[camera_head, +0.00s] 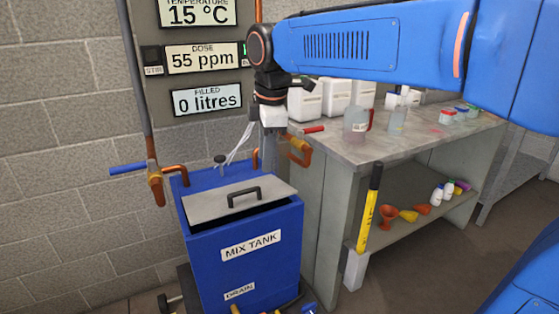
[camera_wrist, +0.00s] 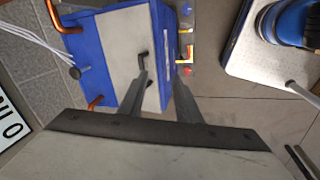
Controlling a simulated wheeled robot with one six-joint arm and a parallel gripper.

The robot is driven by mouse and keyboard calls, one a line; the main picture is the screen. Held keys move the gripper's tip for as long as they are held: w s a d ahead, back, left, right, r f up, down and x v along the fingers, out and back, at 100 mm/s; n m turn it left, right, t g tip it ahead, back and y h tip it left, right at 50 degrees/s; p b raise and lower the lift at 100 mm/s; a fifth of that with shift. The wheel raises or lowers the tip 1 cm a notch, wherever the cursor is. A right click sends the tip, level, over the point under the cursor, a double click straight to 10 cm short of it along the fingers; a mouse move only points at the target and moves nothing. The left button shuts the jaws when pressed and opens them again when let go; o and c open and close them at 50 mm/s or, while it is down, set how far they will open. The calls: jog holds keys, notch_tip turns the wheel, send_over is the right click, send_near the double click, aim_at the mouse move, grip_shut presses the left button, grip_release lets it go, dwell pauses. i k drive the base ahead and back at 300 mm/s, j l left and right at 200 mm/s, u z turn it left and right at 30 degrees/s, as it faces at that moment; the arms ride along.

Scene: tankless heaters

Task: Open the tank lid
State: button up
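The blue mix tank (camera_head: 245,250) stands at the lower left in the head view, with its label facing front. Its flat grey lid (camera_head: 215,206) lies over the top, and a dark gap shows along the front edge. A black bar handle (camera_head: 244,196) is on the lid. In the wrist view the lid (camera_wrist: 110,47) and handle (camera_wrist: 143,62) show just beyond the fingertips. My gripper (camera_wrist: 161,77) is open and empty, its two fingers apart; the left fingertip overlaps the handle in the picture, contact unclear. In the head view my gripper (camera_head: 269,150) hangs above the tank's back right.
Orange pipes with a blue-handled valve (camera_head: 128,168) flank the tank's left. A workbench (camera_head: 370,150) with bottles and white containers stands close at right. A yellow tester-like tube (camera_head: 369,212) stands before it. A display panel (camera_head: 205,60) is behind.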

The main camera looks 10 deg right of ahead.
aim_at(204, 207)
jog(key=i+l, duration=0.1)
jog(key=l, duration=0.85)
jog(key=i+l+u, duration=0.1)
jog(key=l, duration=0.4)
